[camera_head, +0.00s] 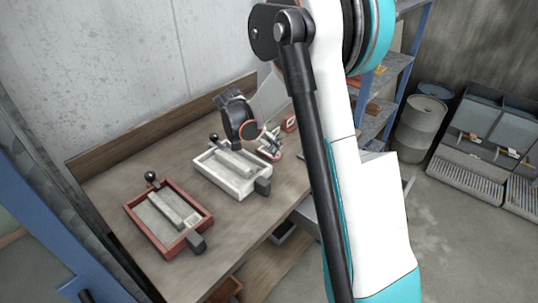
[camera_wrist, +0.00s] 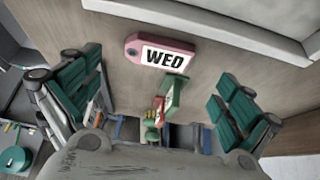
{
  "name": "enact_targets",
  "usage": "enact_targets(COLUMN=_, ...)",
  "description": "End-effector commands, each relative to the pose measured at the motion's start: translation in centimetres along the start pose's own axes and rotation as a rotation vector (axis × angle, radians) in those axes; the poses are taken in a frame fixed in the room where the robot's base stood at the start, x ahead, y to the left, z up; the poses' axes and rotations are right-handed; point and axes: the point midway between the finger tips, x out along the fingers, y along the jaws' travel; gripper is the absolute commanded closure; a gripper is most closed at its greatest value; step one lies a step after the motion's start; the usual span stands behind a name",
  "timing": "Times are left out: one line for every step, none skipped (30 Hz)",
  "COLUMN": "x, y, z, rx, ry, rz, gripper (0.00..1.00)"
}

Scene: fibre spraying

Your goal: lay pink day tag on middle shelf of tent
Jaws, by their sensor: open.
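The pink day tag (camera_wrist: 160,54), with WED in black on a white face, lies flat on the wooden bench in the wrist view. My gripper (camera_wrist: 160,92) is open, its green-padded fingers wide apart at left and right. The tag is beyond the fingers, towards the top of the picture, and not held. In the head view my gripper (camera_head: 269,147) is small, low by the right end of the white tray, and I cannot make out the tag clearly there. I cannot identify a tent or its middle shelf in either view.
A white tray (camera_head: 215,184) and a red tray (camera_head: 135,210) stand on the bench (camera_head: 120,180). A green and red object (camera_wrist: 166,100) shows between my fingers. A blue-posted shelf rack (camera_head: 393,62), barrels (camera_head: 420,125) and grey bins (camera_head: 490,140) stand behind. Open floor lies at right.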

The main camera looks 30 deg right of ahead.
Motion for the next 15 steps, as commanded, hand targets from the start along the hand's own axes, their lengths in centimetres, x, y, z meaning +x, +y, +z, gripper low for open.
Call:
enact_targets(x=0.8, y=0.1, z=0.1, rx=0.001, ry=0.0, rz=0.0, gripper=0.02)
enact_targets(x=1.2, y=0.1, z=0.2, rx=0.001, ry=0.0, rz=0.001, gripper=0.02)
enact_targets(x=1.8, y=0.2, z=0.3, rx=0.002, ry=0.0, rz=0.001, gripper=0.02)
enact_targets(x=2.3, y=0.3, z=0.3, rx=0.002, ry=0.0, rz=0.0, gripper=0.02)
enact_targets(x=2.7, y=0.4, z=0.4, rx=0.002, ry=0.0, rz=0.0, gripper=0.02)
enact_targets(x=3.3, y=0.4, z=0.4, rx=0.002, ry=0.0, rz=0.0, gripper=0.02)
enact_targets(x=3.7, y=0.3, z=0.4, rx=0.002, ry=0.0, rz=0.0, gripper=0.02)
enact_targets(x=4.1, y=0.3, z=0.4, rx=0.002, ry=0.0, rz=0.0, gripper=0.02)
enact_targets(x=4.4, y=0.3, z=0.4, rx=0.001, ry=0.0, rz=0.0, gripper=0.02)
enact_targets(x=4.6, y=0.3, z=0.4, rx=0.001, ry=0.0, rz=0.0, gripper=0.02)
enact_targets(x=4.7, y=0.3, z=0.3, rx=0.001, ry=0.0, rz=0.0, gripper=0.02)
enact_targets(x=4.7, y=0.3, z=0.3, rx=0.0, ry=0.0, rz=0.0, gripper=0.02)
enact_targets(x=4.7, y=0.3, z=0.3, rx=0.0, ry=0.0, rz=0.0, gripper=0.02)
enact_targets(x=4.7, y=0.3, z=0.3, rx=0.0, ry=0.0, rz=0.0, gripper=0.02)
enact_targets(x=4.6, y=0.3, z=0.3, rx=0.0, ry=0.0, rz=0.0, gripper=0.02)
